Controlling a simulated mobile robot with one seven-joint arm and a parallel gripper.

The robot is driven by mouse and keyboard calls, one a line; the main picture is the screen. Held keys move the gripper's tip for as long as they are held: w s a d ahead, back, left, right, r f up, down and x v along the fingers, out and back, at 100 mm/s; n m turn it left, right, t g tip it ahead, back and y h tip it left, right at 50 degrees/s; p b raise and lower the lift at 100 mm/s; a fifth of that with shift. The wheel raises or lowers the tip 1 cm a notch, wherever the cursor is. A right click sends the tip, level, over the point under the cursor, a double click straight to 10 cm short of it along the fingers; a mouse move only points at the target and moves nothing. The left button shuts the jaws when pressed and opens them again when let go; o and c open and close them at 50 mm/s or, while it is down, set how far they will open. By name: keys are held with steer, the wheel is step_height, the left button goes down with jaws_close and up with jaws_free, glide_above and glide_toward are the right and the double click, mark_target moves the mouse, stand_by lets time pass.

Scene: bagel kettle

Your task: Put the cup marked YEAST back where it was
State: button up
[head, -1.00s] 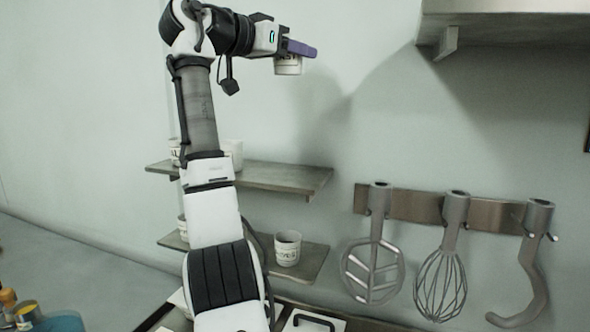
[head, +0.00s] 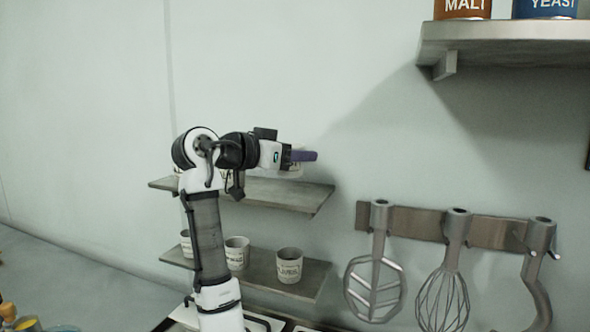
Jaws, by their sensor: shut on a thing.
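My gripper (head: 306,156), with purple fingers, is shut on a small white cup (head: 294,171) above the right part of the upper wall shelf (head: 290,194). The cup is upright and mostly hidden behind the fingers, and its label cannot be read. I cannot tell whether its base touches the shelf. More white cups on the upper shelf are largely hidden behind my arm. The lower shelf (head: 262,279) holds a labelled cup (head: 289,266) at the right, another (head: 237,253) near the middle, and a third (head: 186,244) at the left. Their labels are too blurred to read.
A high shelf (head: 500,32) at the upper right holds a MALT tin (head: 462,8) and a blue YEAST tin (head: 545,8). A rail (head: 412,218) with a paddle, a whisk and a hook hangs right of the shelves. The wall above the upper shelf is clear.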

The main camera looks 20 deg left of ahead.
mark_target(295, 172)
steer(key=shift+f+p, duration=0.35)
steer(key=shift+f, duration=1.55)
steer(key=shift+f, duration=0.2)
steer(key=o, duration=1)
steer(key=shift+r, duration=0.25)
steer(key=shift+s+a, duration=0.15)
steer(key=shift+s, duration=0.1)
steer(key=b+v, duration=0.5)
steer(key=v, duration=0.6)
steer(key=shift+s+a, duration=0.1)
steer(key=shift+s, duration=0.1)
